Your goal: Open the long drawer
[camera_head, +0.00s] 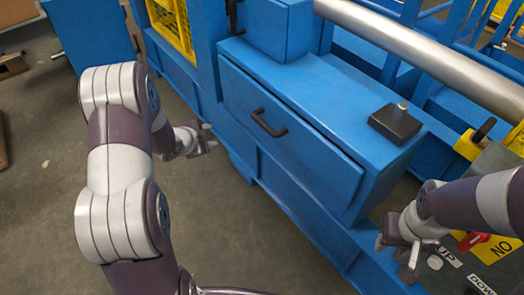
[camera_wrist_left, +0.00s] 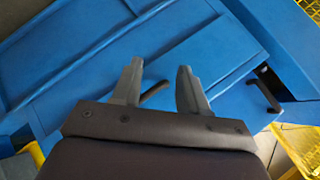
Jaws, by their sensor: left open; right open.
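The long drawer (camera_head: 290,140) is a wide blue front with a black bar handle (camera_head: 268,122), in the blue machine's side in the head view. It looks closed or nearly so. My left gripper (camera_head: 210,137) is left of the drawer, apart from the handle in this view. In the left wrist view its two grey fingers (camera_wrist_left: 158,78) are open, with a black handle (camera_wrist_left: 155,90) showing between them, partly hidden. I cannot tell how far away that handle is. My right gripper (camera_head: 398,248) is open at the lower right, near the grey control panel.
A dark block with a knob (camera_head: 395,122) sits on the blue top above the drawer. A metal roller (camera_head: 430,60) runs behind it. The control panel (camera_head: 490,250) has a red switch and yellow plate. Another black handle (camera_wrist_left: 265,90) shows in the wrist view.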

